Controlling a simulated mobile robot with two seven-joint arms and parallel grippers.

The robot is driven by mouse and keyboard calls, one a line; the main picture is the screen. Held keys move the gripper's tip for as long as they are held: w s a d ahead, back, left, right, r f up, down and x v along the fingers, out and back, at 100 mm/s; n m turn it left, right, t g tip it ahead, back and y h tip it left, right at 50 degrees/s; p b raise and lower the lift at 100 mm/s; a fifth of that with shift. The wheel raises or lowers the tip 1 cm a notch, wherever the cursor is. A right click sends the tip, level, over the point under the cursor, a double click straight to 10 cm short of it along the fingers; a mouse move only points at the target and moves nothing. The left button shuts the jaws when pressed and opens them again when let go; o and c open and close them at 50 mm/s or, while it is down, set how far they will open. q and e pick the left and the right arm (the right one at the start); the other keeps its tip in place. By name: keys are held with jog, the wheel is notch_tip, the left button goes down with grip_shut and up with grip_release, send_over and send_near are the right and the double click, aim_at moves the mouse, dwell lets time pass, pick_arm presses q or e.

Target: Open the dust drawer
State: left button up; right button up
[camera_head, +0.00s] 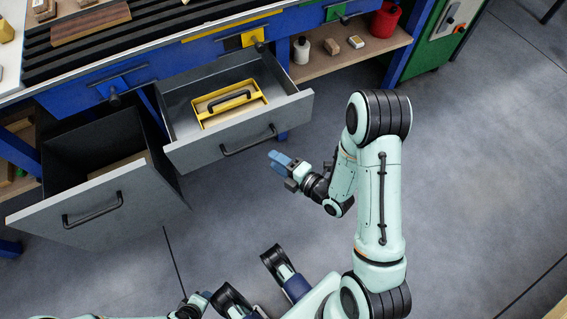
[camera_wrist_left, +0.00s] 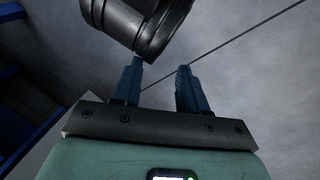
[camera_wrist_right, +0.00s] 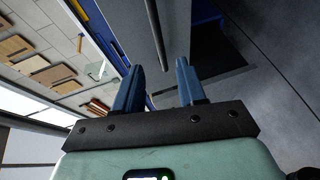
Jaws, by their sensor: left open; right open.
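Two grey drawers stand pulled out under the blue bench. The left drawer (camera_head: 95,205) is deep, with a dark, mostly empty-looking inside and a black bar handle (camera_head: 93,211). The right drawer (camera_head: 236,146) is shallower, with its own bar handle (camera_head: 248,141) and a yellow tray inside. I cannot tell from markings which is the dust drawer. My right gripper (camera_head: 277,166) is open and empty, just below and right of the right drawer's handle, apart from it. In the right wrist view a dark bar (camera_wrist_right: 155,35) lies beyond the open fingers (camera_wrist_right: 160,85). My left gripper (camera_wrist_left: 152,85) is open and empty over the floor.
The yellow tray (camera_head: 228,104) has a black handle. A bench top (camera_head: 105,45) with black slats and wood pieces is above. A low shelf (camera_head: 350,50) to the right holds a white bottle (camera_head: 301,50) and a red container (camera_head: 385,20). Floor ahead of the drawers is clear.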

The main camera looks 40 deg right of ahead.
pick_arm(q)
jog(key=shift+g+h, duration=0.3)
jog(key=shift+g, duration=0.3)
jog(key=s, duration=0.1)
jog(key=s+d+r+p, duration=0.1)
jog(key=s+r, duration=0.1)
jog(key=shift+s+d+r, duration=0.2)
jog(key=shift+d+r, duration=0.05)
jog(key=shift+d, duration=0.15)
pick_arm(e)
jog(key=shift+v, duration=0.95)
